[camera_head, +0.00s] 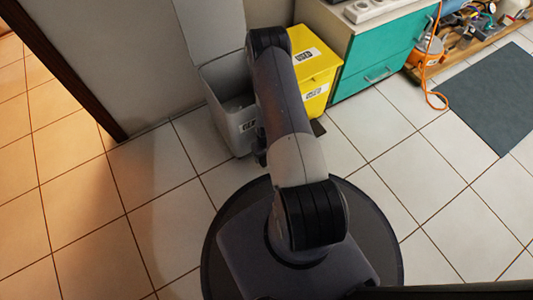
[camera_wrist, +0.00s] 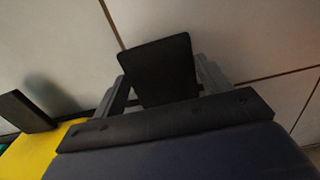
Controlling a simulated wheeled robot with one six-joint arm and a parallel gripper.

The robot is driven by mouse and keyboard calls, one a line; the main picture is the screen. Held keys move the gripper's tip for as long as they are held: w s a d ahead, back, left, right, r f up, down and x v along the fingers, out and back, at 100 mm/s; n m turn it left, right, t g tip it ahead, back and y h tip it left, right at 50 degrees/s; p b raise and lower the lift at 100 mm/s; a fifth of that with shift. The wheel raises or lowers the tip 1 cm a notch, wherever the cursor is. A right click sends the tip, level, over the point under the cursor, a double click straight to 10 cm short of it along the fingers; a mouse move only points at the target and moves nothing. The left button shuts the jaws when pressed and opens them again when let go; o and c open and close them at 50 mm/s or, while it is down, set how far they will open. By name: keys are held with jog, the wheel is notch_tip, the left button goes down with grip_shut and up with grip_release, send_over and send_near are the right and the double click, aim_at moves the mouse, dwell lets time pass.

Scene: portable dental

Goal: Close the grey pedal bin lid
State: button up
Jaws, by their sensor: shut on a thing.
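The grey pedal bin (camera_head: 231,112) stands by the wall. Its lid (camera_head: 211,30) is open, tilted up at the back near the wall, and I look into the bin's opening. My arm reaches across the bin's right side and hides part of it. My gripper is mostly hidden in the head view. In the wrist view my gripper (camera_wrist: 163,82) has grey fingers on both sides of a dark flat plate (camera_wrist: 157,55), close against its edges. The plate looks like the grey bin's pedal, low over the floor.
A yellow bin (camera_head: 316,75) stands right beside the grey one, with its dark pedal (camera_head: 318,127) in front; this pedal also shows in the wrist view (camera_wrist: 27,111). A teal cabinet (camera_head: 380,55) is further right. A dark mat (camera_head: 484,98) lies on the tiles. Floor at left is free.

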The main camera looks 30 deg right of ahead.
aim_at(266, 156)
jog(key=shift+c, duration=0.7)
jog(key=shift+s+f+b, duration=0.15)
jog(key=shift+f+b, duration=0.3)
jog(key=shift+b, duration=0.1)
jog(key=o, duration=1.4)
notch_tip(266, 156, up, 11)
jog(key=p, duration=0.5)
notch_tip(266, 156, down, 10)
jog(key=b, duration=0.4)
jog(key=shift+f+b, duration=0.1)
jog(key=shift+b, duration=0.2)
